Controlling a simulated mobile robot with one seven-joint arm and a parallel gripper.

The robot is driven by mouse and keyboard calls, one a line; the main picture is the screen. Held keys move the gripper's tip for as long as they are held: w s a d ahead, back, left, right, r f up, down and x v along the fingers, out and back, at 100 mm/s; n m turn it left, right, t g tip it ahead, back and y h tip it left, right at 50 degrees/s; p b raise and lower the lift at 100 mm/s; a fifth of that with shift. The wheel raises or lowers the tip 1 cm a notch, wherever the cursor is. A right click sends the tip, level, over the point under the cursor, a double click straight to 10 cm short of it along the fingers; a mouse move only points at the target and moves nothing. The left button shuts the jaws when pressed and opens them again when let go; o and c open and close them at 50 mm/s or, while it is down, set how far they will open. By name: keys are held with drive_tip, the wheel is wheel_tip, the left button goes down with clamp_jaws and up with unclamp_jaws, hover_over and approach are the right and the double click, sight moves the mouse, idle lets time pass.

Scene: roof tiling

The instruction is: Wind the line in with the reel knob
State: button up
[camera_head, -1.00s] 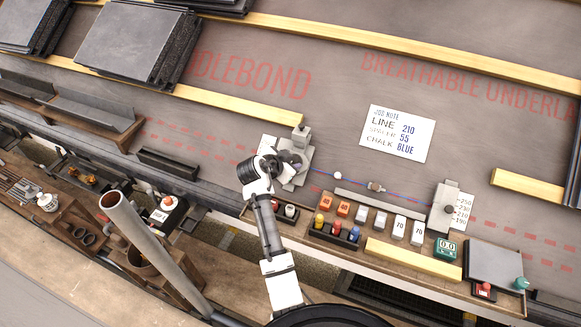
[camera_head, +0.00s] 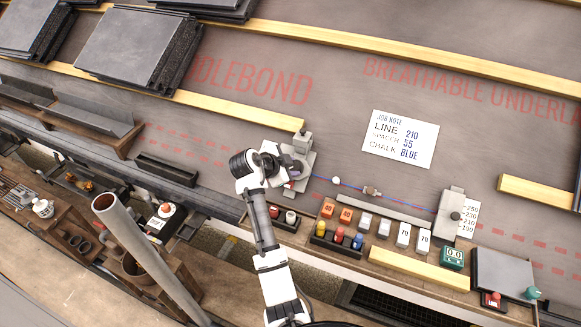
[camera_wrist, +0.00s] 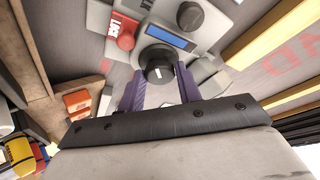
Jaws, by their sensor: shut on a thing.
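The grey reel unit (camera_head: 302,150) sits on the roof at the left end of the blue line (camera_head: 400,200). My gripper (camera_head: 280,163) is over it and hides much of it. In the wrist view my two purple fingers (camera_wrist: 160,76) are shut on a black knob (camera_wrist: 158,63) with a white mark, which I take as the reel knob. A white ball (camera_head: 336,181) and a small brownish clip (camera_head: 371,191) sit along the line.
A grey block (camera_head: 448,212) stands at the line's right end by a scale card (camera_head: 469,216). The job note (camera_head: 400,138) reads line 210, spacer 55, chalk blue. A ledge holds chalk bottles (camera_head: 339,236), numbered blocks (camera_head: 403,234) and a green readout (camera_head: 452,257).

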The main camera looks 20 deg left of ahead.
drive_tip(key=o, duration=1)
drive_tip(key=v, duration=1.4)
drive_tip(key=shift+d, duration=0.1)
